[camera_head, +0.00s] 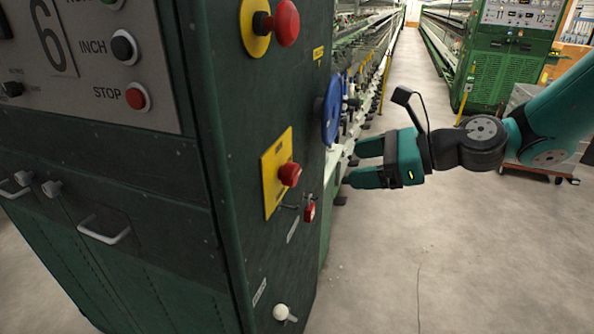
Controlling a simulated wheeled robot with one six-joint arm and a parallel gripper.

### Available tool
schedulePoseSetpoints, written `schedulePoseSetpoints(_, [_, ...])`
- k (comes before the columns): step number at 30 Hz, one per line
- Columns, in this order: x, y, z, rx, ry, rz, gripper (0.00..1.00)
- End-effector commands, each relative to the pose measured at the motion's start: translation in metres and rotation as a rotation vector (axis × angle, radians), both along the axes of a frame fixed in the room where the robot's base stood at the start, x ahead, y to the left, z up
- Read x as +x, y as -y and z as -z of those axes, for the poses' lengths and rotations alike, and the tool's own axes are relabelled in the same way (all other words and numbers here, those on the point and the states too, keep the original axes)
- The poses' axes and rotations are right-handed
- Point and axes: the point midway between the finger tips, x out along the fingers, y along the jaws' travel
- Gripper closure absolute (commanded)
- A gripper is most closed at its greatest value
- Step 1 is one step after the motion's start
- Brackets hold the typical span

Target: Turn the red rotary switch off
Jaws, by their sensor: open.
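A red rotary knob (289,174) sits on a yellow rectangular plate (272,196) on the side face of the dark green machine cabinet (225,115). It looks like the red rotary switch; its exact setting is too small to tell. My gripper (352,164) is teal and stands to the right of the knob, apart from it. Its two fingers point left toward the cabinet, with an empty gap between them. The fingertips lie close to the cabinet's far edge in the picture, and I cannot tell their exact distance from it.
A red mushroom button (286,22) on a yellow disc is above. A blue handwheel (332,110), a small red part (310,211) and a white ball-ended lever (281,312) also stick out. A red STOP button (136,97) is on the front.

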Motion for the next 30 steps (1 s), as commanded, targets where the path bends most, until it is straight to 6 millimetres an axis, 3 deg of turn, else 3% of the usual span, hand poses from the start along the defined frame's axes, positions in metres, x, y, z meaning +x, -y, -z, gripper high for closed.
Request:
schedulePoseSetpoints(9, [0.021, -0.066, 0.026, -0.004, -0.002, -0.008, 0.24])
schedulePoseSetpoints(15, [0.034, -0.098, 0.04, -0.003, 0.0, -0.005, 0.24])
schedulePoseSetpoints(21, [0.04, -0.113, 0.048, -0.004, 0.001, -0.002, 0.24])
schedulePoseSetpoints(30, [0.041, -0.115, 0.05, -0.003, 0.002, -0.001, 0.24])
